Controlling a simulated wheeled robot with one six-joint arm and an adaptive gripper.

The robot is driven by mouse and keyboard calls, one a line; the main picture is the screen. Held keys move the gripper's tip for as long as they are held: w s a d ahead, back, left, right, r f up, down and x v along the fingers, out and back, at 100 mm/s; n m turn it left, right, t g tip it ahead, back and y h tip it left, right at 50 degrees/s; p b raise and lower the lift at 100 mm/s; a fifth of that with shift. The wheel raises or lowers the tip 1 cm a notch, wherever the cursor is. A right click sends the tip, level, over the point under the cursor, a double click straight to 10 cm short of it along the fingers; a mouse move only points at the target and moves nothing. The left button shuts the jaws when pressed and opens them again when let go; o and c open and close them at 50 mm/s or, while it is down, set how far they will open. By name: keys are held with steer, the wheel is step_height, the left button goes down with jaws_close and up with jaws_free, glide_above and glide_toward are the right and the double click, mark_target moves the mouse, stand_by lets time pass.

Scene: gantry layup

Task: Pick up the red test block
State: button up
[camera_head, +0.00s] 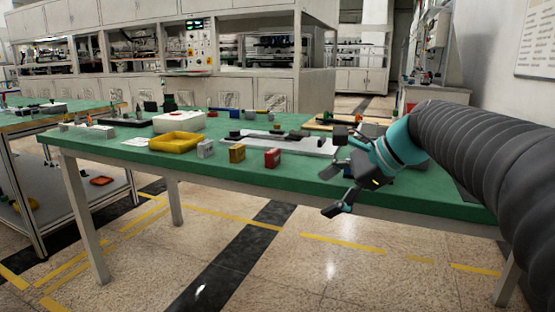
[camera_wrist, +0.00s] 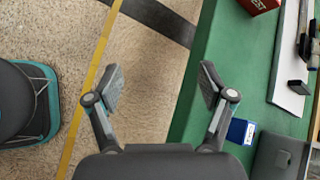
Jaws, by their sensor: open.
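My gripper (camera_head: 338,188) is to the right of the red block, at the table's front edge. In the wrist view my gripper (camera_wrist: 160,88) is open and empty, with its fingers spread over the floor and the table's edge. The red block is ahead and right of the fingers there.
A blue item (camera_wrist: 240,131) lies near my right finger. Floor before the table is clear.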

mark_target(277, 154)
steer(key=w+r+m+y, duration=0.1)
steer(key=w+r+m, duration=0.1)
steer(key=w, duration=0.1)
steer(key=w+r+m+y, duration=0.2)
steer(key=w, duration=0.2)
steer(key=w+r+m+y, duration=0.1)
steer(key=w+r+m, duration=0.1)
steer(key=w+r, duration=0.1)
steer(key=shift+w+d, duration=0.35)
steer(key=b+x, duration=0.1)
steer(key=x, duration=0.8)
steer(key=b+x, duration=0.1)
steer(key=x, duration=0.3)
steer(key=shift+w+a+r+b, duration=0.15)
steer(key=shift+w+a+b, duration=0.05)
steer(key=shift+a+b, duration=0.15)
steer(key=c, duration=1.3)
steer(key=shift+y, duration=0.3)
steer(key=shift+c, duration=1.2)
steer(key=shift+r, duration=0.1)
steer(key=shift+r, duration=0.1)
